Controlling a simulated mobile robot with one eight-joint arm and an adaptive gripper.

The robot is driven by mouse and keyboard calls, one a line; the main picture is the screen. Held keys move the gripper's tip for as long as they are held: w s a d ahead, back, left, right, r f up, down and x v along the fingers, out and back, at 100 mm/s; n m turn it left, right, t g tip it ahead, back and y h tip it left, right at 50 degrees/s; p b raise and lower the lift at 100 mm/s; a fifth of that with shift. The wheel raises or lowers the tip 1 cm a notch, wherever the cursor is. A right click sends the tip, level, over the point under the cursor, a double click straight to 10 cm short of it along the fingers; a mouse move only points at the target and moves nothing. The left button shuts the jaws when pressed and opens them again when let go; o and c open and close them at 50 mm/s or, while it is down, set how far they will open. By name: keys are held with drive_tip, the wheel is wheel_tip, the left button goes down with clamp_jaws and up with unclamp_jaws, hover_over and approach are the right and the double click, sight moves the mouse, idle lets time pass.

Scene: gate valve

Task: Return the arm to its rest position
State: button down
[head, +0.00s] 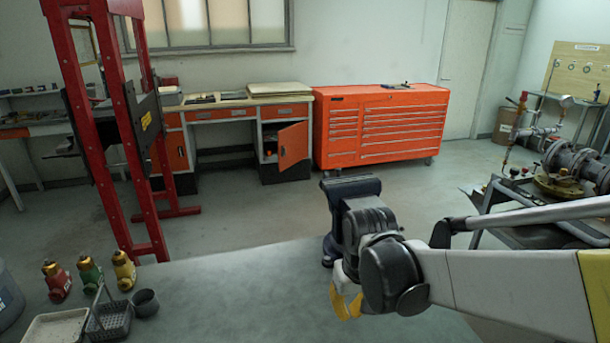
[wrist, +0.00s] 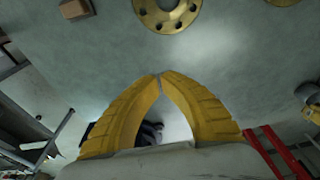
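My arm reaches in from the right edge of the head view and bends down over the grey bench. My gripper (head: 345,305) hangs from its end, yellow fingers pointing down, partly hidden by the dark wrist joint. In the wrist view the two yellow fingers of my gripper (wrist: 159,77) curve together and their tips meet. Nothing is held between them. The tips look apart from the surface beyond them.
The grey bench (head: 230,290) carries red, green and yellow fittings (head: 90,277) and a mesh basket (head: 108,318) at left. A dark vise (head: 345,190) stands right behind my wrist. The gate valve (head: 570,165) is at right. The wrist view shows a brass flange (wrist: 166,14).

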drive_tip(key=s+d+r+m+t, duration=0.1)
drive_tip(key=s+d+r+t, duration=0.1)
drive_tip(key=s+d+r, duration=0.2)
drive_tip(key=s+d+r+m+t, duration=0.1)
drive_tip(key=s+d+r+t, duration=0.2)
drive_tip(key=s, duration=0.5)
drive_tip(key=shift+s+d+r+m, duration=0.25)
drive_tip(key=shift+d+r, duration=0.2)
drive_tip(key=shift+d, duration=0.75)
